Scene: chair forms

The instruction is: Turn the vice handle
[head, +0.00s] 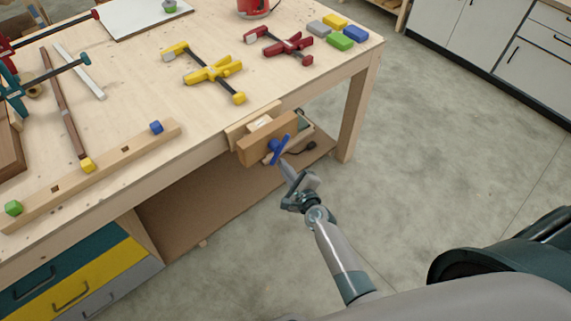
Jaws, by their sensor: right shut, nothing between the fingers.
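The wooden vice (256,149) is mounted on the front edge of the workbench, near its right corner. Its blue handle (279,150) sits on the front of the vice jaw and stands tilted, upper end to the right. My right gripper (287,168) is just below and in front of the handle, its shut fingertips close to the handle's lower part. I cannot tell whether they touch it. The fingers hold nothing. My left gripper is not in the picture.
On the workbench (130,90) lie a yellow clamp (212,72), a red clamp (285,45), coloured blocks (341,41) and a long wooden beam (100,172). Drawers (75,265) are below at left. The floor (440,150) to the right is clear.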

